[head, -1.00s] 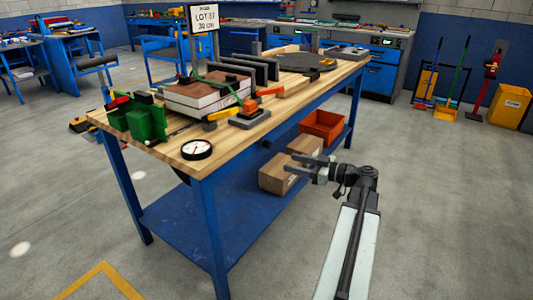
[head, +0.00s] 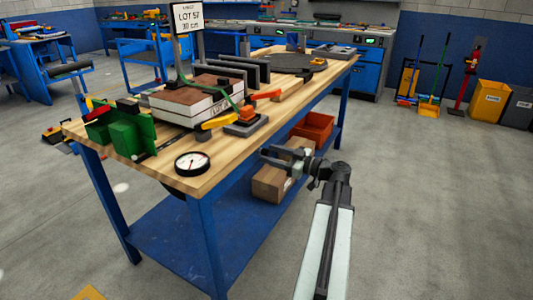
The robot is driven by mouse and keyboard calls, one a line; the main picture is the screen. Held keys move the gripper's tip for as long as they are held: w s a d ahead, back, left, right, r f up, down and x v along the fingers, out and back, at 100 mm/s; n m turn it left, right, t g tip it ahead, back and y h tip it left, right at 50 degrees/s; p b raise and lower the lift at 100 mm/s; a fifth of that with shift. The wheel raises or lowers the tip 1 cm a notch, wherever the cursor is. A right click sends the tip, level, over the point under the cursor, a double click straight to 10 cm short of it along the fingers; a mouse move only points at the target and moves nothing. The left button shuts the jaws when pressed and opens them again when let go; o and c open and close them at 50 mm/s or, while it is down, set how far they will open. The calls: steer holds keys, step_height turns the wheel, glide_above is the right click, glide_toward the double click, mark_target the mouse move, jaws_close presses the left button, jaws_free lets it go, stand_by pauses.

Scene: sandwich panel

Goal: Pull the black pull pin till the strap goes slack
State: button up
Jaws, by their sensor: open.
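A stacked panel (head: 193,100) with a brown top and pale sides lies on the wooden bench. A green strap (head: 233,96) runs over it and looks taut. At its right end stands a small orange-and-black fitting on a grey base (head: 246,128), beside a yellow-orange handle (head: 219,122). The black pull pin is too small to make out surely around this fitting. My gripper (head: 264,154) is open and empty. Its fingers point left toward the bench's long front edge, to the right of the fitting in the picture, and appear clear of the bench.
A round dial gauge (head: 192,162) lies near the front corner of the bench (head: 215,177). A green block (head: 126,136) stands at its left. An orange bin (head: 313,127) and cardboard boxes (head: 271,184) are on the lower shelf. The floor at right is open.

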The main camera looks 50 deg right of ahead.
steer(key=shift+x, duration=1.3)
jaws_close()
stand_by(0.4)
